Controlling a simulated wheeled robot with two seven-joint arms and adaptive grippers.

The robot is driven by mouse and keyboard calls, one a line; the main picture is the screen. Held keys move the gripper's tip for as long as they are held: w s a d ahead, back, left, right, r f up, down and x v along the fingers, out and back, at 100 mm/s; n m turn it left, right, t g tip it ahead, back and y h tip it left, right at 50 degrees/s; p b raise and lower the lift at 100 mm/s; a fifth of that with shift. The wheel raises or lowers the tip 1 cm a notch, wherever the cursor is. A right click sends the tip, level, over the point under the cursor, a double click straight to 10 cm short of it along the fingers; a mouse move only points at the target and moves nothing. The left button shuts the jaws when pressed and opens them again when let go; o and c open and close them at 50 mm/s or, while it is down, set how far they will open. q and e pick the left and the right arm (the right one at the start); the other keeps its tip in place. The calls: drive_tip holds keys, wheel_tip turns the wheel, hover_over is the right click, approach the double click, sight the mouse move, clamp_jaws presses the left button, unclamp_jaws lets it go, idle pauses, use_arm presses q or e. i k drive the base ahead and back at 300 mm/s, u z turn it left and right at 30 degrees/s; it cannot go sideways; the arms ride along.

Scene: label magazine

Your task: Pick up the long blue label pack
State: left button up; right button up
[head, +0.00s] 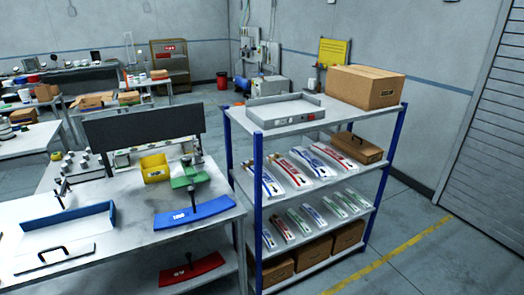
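Long label packs lie side by side on the upper middle shelf of the blue-posted rack in the head view. One long pack with blue marking (269,181) is at the left end. Another long blue-marked pack (317,163) lies further right, between two red-marked packs (291,170) (338,158). Shorter packs lie on the shelf below, among them a blue-marked one (314,215). Neither of my grippers is in view.
The rack (257,225) carries a grey tray (285,110) and a cardboard box (364,87) on top. A workbench (130,250) with a blue fixture (194,213) and yellow bin (155,168) stands to its left. Floor right of the rack is clear.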

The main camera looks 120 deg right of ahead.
sight(325, 172)
drive_tip(key=k, duration=1.15)
drive_tip(key=z, duration=4)
drive_tip(key=i, duration=1)
